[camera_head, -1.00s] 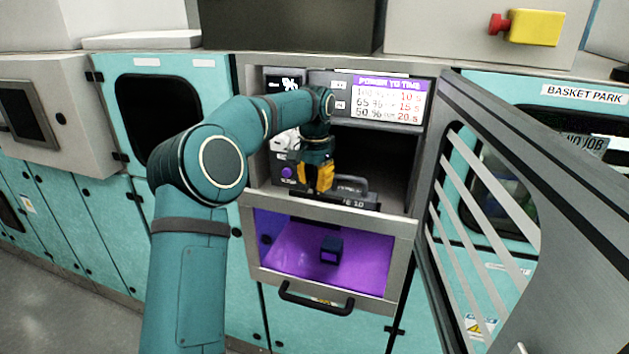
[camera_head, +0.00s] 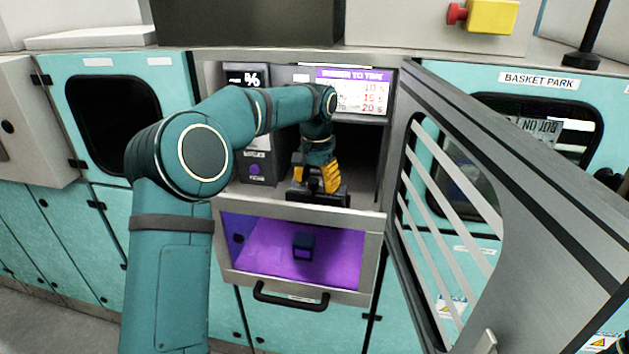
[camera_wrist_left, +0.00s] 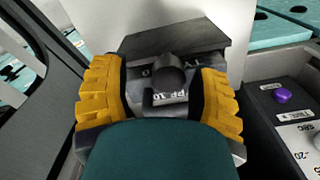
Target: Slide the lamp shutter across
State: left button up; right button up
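The black lamp shutter (camera_head: 338,199) lies at the front of the open bay, low above the purple-lit compartment. In the left wrist view, a dark plate with white lettering, a round dark knob (camera_wrist_left: 170,73) and a small bar lies between my fingers. My left gripper (camera_head: 318,182) is over the shutter, pointing down. Its yellow fingers stand apart on both sides of the knob, and the left gripper (camera_wrist_left: 160,98) looks open in the wrist view. My teal wrist hides the near part, so contact is unclear. My right gripper is not in view.
A grey control box with a purple knob (camera_head: 256,170) stands left of the shutter inside the bay. An open slatted door (camera_head: 412,190) hangs to the right. Below, a purple-lit compartment (camera_head: 335,262) holds a small dark block (camera_head: 303,246), with a black handle (camera_head: 290,300) underneath.

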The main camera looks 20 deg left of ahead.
pick_arm(q)
jog(key=shift+s+a, duration=0.1)
jog(key=shift+a, duration=0.1)
jog(key=shift+r, duration=0.3)
notch_tip(320, 180, up, 11)
jog(key=shift+r, duration=0.2)
jog(key=shift+d, duration=0.1)
dwell(0.4)
